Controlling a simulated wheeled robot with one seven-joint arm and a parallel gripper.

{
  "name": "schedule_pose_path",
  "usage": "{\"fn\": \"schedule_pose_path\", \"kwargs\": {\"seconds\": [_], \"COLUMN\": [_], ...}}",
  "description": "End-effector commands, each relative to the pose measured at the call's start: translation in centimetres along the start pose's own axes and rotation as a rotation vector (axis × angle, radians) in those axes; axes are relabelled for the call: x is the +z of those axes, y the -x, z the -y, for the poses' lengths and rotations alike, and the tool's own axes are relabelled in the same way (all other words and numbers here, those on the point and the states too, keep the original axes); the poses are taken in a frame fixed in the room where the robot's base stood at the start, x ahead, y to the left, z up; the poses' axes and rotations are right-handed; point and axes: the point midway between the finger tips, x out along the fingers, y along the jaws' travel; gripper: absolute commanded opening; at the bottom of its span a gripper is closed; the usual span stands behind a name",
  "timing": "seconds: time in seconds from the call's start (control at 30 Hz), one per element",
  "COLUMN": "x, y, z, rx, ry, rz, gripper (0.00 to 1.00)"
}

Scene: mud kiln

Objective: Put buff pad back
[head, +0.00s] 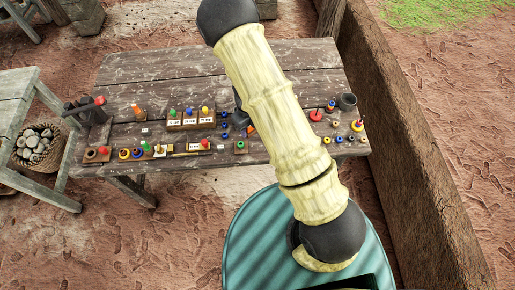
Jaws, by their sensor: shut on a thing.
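My arm crosses the middle of the head view and covers part of the table. A dark part that looks like my gripper (238,110) shows at the arm's left edge, over the table. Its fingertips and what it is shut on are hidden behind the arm. A small orange piece (250,130) shows just below it; I cannot tell if it is held or lies on the table. I cannot pick out the buff pad for sure. A small pale pad with a yellow piece (160,151) lies near the table's front edge.
The wooden table (130,72) has a clear back half. Blocks with coloured pegs (190,124) and several rings and pegs line its front. A dark cup (347,102) stands at right. A basket of stones (38,145) is at left, a mud wall (410,140) at right.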

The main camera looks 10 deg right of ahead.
Motion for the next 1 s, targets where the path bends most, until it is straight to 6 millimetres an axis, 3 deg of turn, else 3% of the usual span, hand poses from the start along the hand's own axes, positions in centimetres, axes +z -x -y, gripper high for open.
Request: {"fn": "schedule_pose_path", "kwargs": {"seconds": [0.03, 0.3, 0.77, 0.87, 1.0], "x": [-0.3, -2.2, -2.7, -2.7, -2.8], "y": [-1.1, -1.6, -1.3, -2.0, -4.4], "z": [0.5, 2.6, 3.0, 3.0, 3.0], "rx": [-0.002, 0.004, 0.007, 0.008, 0.009], "ry": [-0.032, -0.196, -0.235, -0.234, -0.237], "rz": [0.000, 0.002, 0.003, 0.001, -0.002], "gripper": [0.23, 0.23, 0.23, 0.23, 0.23]}}
